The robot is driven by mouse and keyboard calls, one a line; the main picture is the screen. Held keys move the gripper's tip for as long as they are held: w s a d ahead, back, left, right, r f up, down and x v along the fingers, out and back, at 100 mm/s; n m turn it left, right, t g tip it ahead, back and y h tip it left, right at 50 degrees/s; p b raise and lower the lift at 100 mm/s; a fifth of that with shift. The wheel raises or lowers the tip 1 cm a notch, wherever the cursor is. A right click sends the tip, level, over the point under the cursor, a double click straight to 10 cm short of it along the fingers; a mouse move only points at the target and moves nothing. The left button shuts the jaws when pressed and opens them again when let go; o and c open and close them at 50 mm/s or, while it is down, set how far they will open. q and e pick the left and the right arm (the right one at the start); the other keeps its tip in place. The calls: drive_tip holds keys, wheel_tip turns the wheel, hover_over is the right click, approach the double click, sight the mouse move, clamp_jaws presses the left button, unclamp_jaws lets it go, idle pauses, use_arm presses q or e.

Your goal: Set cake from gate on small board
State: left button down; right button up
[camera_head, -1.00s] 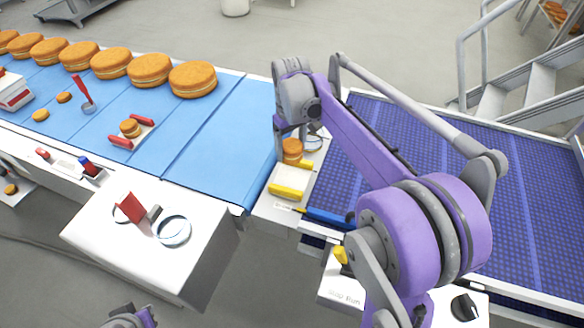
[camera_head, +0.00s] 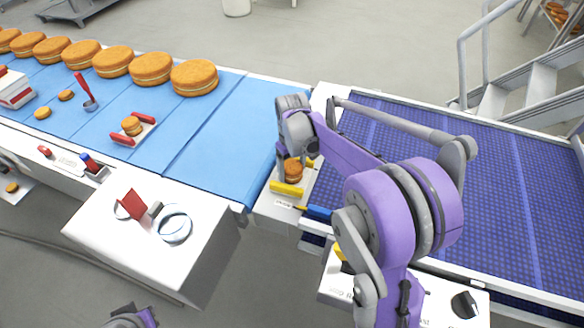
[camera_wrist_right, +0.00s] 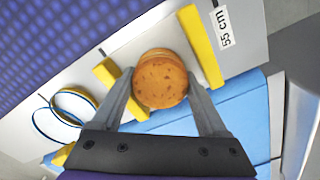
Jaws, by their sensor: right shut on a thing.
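My right gripper (camera_head: 289,172) is shut on a small round golden cake (camera_head: 293,171), which has a pale middle line. The wrist view shows this cake (camera_wrist_right: 160,80) between both fingers. It is over a small white board with yellow bars (camera_head: 286,189), between the two bars; whether it touches the board I cannot tell. Another small board with red bars (camera_head: 121,139) lies on the blue belt with a small cake (camera_head: 132,126) between its bars. Which part is the gate is not clear. My left gripper is out of view; only a piece of my arm shows at the bottom left.
The blue belt (camera_head: 215,150) carries a row of large cakes (camera_head: 194,77) at the back. A purple-blue belt (camera_head: 480,190) lies to the right. A blue-handled tool (camera_head: 319,212) lies near the yellow-barred board. A white box top (camera_head: 150,250) holds rings and a red piece.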

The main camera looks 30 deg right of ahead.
sight(292, 166)
drive_tip(key=shift+f, duration=0.25)
drive_tip(key=o, duration=0.6)
drive_tip(key=shift+r, duration=0.1)
wheel_tip(292, 166, up, 12)
drive_tip(key=s+a+f+t, duration=0.2)
drive_tip(key=s+a, duration=0.1)
drive_tip(key=s, duration=0.3)
drive_tip(key=s+a+f+t, duration=0.2)
drive_tip(key=s+a+f, duration=0.1)
drive_tip(key=s, duration=0.4)
drive_tip(key=s+a+f+m+t, duration=0.1)
drive_tip(key=s+a+f, duration=0.2)
drive_tip(key=s, duration=0.4)
drive_tip(key=shift+a+t+p, duration=0.4)
drive_tip(key=shift+a, duration=0.25)
